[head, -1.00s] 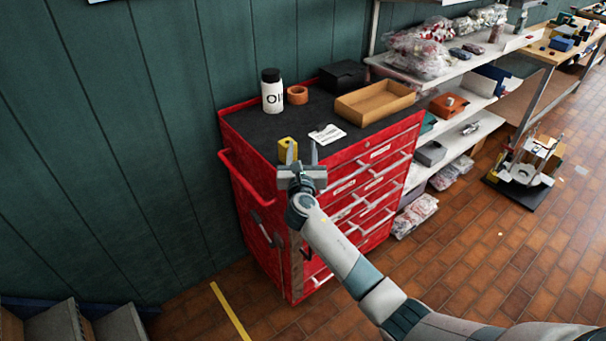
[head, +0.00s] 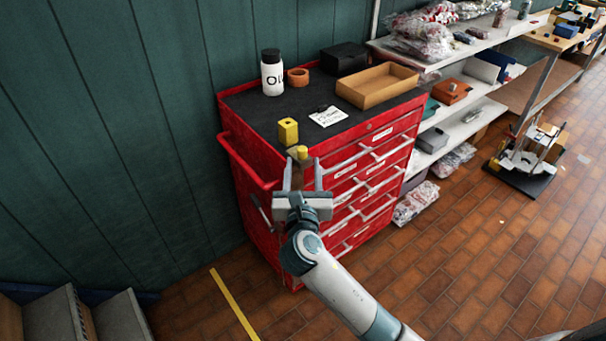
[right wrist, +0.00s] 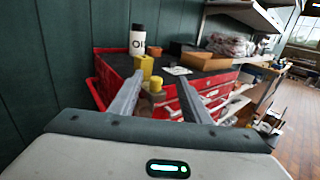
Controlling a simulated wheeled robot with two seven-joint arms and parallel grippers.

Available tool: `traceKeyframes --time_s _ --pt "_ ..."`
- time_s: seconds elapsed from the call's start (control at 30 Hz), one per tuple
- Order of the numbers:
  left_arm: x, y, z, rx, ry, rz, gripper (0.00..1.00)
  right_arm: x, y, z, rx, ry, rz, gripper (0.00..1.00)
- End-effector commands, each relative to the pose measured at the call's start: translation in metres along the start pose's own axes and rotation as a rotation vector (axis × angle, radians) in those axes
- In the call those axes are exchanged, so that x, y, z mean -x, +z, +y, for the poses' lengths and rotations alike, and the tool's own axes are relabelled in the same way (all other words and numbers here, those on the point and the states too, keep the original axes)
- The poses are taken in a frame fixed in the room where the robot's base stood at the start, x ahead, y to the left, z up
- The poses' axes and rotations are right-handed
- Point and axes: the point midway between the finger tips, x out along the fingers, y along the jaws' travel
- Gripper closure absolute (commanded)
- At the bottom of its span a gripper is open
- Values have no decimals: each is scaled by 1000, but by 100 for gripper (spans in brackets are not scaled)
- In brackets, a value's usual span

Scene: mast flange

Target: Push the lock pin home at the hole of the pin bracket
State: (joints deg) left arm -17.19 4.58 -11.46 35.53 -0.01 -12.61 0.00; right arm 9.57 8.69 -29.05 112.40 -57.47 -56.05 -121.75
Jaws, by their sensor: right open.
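A small yellow knob (head: 302,152), which looks like the lock pin's head, sits on a grey plate, apparently the pin bracket (head: 293,154), at the chest's front left corner. A brown upright shows below it. The knob also shows in the right wrist view (right wrist: 156,86). The hole and the pin's shaft are hidden, so I cannot tell how deep the pin sits. My right gripper (head: 302,168) is open and empty, its fingers pointing toward the knob, one on each side in the picture. Contact cannot be made out. My left gripper is not in view.
A red tool chest (head: 240,150) carries a yellow block (head: 288,131), a white card (head: 328,116), a white bottle (head: 272,75), an orange ring (head: 298,77), a cardboard tray (head: 377,86) and a black box (head: 344,58). Shelves stand at right. Open brick floor lies in front.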

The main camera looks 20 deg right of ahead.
Motion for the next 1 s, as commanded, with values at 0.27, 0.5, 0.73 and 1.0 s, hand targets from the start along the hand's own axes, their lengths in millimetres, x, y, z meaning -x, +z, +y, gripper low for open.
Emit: traceKeyframes --time_s 0.27,0.5,0.73,1.0 --pt "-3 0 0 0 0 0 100 13 1 0 -1 0 -1 57" --pt "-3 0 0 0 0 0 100 13 1 0 -1 0 -1 57" --pt "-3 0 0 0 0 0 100 12 1 0 -1 0 -1 57" --pt "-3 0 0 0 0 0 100 12 1 0 -1 0 -1 57"
